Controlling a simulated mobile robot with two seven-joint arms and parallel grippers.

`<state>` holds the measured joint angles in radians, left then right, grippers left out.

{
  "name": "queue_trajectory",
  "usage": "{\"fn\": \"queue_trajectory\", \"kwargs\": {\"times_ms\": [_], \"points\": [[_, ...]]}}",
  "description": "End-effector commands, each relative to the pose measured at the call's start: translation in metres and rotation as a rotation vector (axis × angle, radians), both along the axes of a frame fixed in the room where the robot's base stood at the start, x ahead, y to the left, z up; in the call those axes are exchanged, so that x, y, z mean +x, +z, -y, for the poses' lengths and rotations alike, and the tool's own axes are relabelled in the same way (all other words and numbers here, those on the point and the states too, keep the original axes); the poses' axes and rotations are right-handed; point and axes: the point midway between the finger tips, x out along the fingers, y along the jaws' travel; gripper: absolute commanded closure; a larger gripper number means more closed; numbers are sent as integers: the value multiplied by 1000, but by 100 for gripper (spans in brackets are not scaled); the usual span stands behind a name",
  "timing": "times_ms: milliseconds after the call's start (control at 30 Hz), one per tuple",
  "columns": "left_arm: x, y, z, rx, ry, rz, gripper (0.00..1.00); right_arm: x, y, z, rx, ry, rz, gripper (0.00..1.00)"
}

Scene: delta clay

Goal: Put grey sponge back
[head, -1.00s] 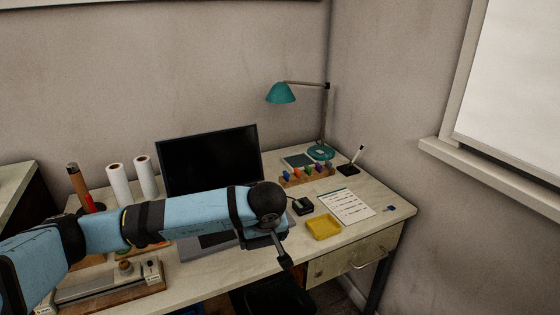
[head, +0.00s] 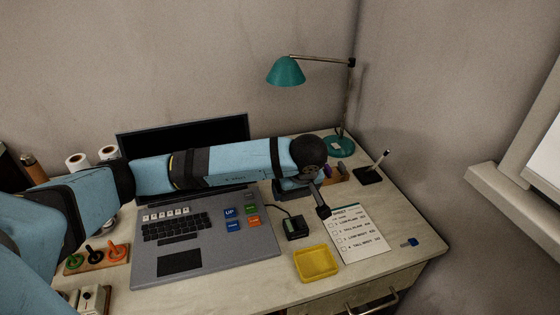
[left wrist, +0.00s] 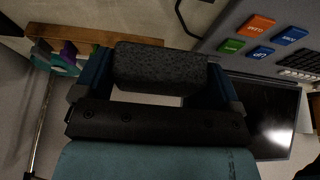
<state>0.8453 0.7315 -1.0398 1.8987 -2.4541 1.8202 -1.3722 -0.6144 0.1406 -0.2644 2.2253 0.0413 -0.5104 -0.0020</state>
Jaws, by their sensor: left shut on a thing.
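My left gripper (left wrist: 155,90) is shut on the grey sponge (left wrist: 160,66), a dark, speckled block held across between the two blue fingers in the left wrist view. In the head view my left arm reaches across from the left, and its gripper (head: 322,212) points down at the left edge of the paper checklist, behind the yellow tray. The sponge cannot be told apart from the gripper there. The yellow tray (head: 333,271) lies empty near the desk's front edge. My right gripper is not in view.
A laptop-like console (head: 205,272) with keys fills the middle of the desk. A small black box (head: 293,226) with a cable sits beside it. The checklist (head: 362,238), pen stand (head: 369,175) and teal lamp (head: 286,71) are to the right. A wooden rack (head: 341,180) is partly hidden behind my arm.

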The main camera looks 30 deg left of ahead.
Motion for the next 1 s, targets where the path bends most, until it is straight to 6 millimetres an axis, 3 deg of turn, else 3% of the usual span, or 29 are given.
{"fn": "queue_trajectory", "kwargs": {"times_ms": [700,767,1000], "points": [[115,-2,-135,-1,5,1,36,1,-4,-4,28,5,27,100],[122,-2,-144,-1,4,-1,36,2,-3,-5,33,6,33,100],[122,-30,-143,0,0,-1,36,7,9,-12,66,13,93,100]]}}
